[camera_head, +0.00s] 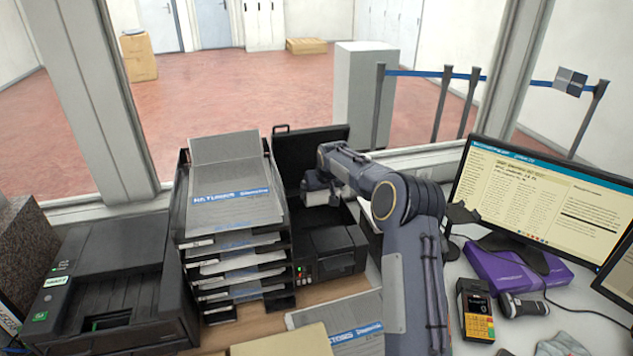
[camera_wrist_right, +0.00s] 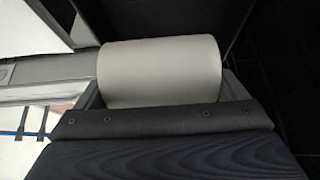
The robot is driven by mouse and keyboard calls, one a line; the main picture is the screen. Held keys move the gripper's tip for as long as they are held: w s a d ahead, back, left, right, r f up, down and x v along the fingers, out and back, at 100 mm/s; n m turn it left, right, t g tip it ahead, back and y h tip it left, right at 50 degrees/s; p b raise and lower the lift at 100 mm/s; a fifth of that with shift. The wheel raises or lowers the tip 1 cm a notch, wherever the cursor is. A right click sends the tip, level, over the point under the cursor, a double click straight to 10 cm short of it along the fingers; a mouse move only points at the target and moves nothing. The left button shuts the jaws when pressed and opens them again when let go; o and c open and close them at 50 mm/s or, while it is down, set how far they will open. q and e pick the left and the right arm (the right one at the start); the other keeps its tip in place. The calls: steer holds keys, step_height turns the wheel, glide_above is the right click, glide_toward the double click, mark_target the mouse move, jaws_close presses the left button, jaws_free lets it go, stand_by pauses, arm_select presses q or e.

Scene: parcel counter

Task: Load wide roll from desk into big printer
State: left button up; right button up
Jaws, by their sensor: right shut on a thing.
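The wide roll shows in the right wrist view as a plain pale grey-white cylinder (camera_wrist_right: 160,72). My right gripper (camera_head: 317,193) is shut on it, above the open bay of the black printer (camera_head: 340,252). This printer's lid (camera_head: 313,148) stands raised behind the gripper. In the head view the arm and gripper hide most of the roll and the bay. Whether the roll touches the inside of the bay, I cannot tell. My left gripper is not in view.
A tray stack (camera_head: 232,240) with papers stands close left of the printer. Another black printer (camera_head: 110,290) is at the far left. A monitor (camera_head: 540,195), purple box (camera_head: 510,270) and card terminal (camera_head: 476,312) are on the right. A paper pack (camera_head: 345,325) lies in front.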

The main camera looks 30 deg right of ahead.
steer(key=shift+f, duration=0.2)
steer(key=shift+s+f+b, duration=0.1)
steer(key=shift+f+b, duration=0.35)
steer(key=shift+b, duration=0.05)
step_height(320, 180, down, 10)
steer(key=b, duration=0.6)
steer(key=shift+b, duration=0.3)
steer(key=o, duration=0.9)
steer(key=shift+c, duration=0.2)
steer(key=b+v, duration=0.1)
steer(key=v, duration=0.6)
steer(key=shift+s+r, duration=0.2)
steer(key=shift+r, duration=0.15)
steer(key=shift+a, duration=0.1)
